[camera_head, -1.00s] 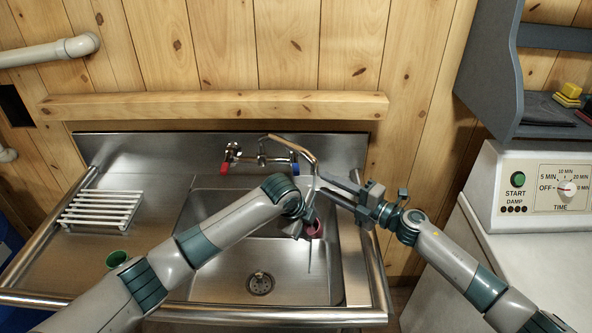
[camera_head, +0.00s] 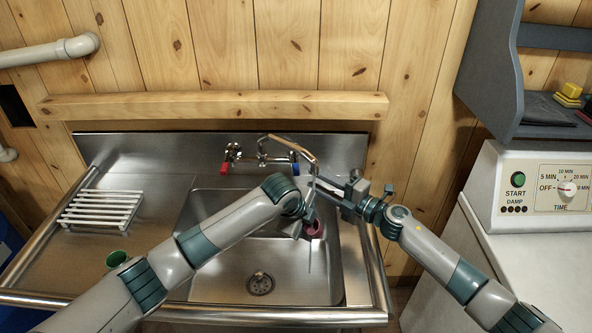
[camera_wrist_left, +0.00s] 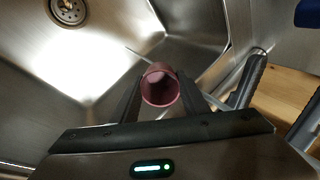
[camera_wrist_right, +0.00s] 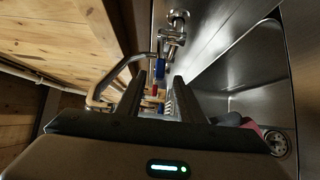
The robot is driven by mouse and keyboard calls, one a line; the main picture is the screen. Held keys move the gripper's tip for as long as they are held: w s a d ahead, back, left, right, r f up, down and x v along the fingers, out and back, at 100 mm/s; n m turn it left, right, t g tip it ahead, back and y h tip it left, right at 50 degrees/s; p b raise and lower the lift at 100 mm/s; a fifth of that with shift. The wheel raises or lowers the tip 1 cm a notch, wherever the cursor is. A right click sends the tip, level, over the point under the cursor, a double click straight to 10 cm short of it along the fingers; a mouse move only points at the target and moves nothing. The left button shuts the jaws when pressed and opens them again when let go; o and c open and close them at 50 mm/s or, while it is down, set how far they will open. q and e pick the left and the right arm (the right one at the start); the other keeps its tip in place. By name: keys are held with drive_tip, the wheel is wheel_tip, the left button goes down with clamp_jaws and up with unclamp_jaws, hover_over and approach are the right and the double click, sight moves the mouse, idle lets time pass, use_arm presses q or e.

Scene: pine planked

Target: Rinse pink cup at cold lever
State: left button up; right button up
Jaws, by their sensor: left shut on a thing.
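The pink cup (camera_head: 314,230) is over the right part of the sink basin. My left gripper (camera_head: 302,226) is shut on it; the left wrist view shows the cup (camera_wrist_left: 160,88) between the fingers, its mouth towards the camera. The curved faucet spout (camera_head: 300,145) ends above that area. A thin pale streak runs down beside the cup; I cannot tell whether it enters it. The blue cold lever (camera_head: 295,169) is on the right of the faucet. My right gripper (camera_head: 320,187) is open near the spout; its wrist view shows the blue lever (camera_wrist_right: 160,68) beyond the parted fingers.
The red lever (camera_head: 224,168) is at the faucet's left. A white rack (camera_head: 100,210) and a green cup (camera_head: 117,258) are on the left drainboard. The basin drain (camera_head: 260,284) is clear. A white machine (camera_head: 540,190) stands at the right.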

sight(296, 168)
drive_tip(key=x, duration=0.8)
clamp_jaws()
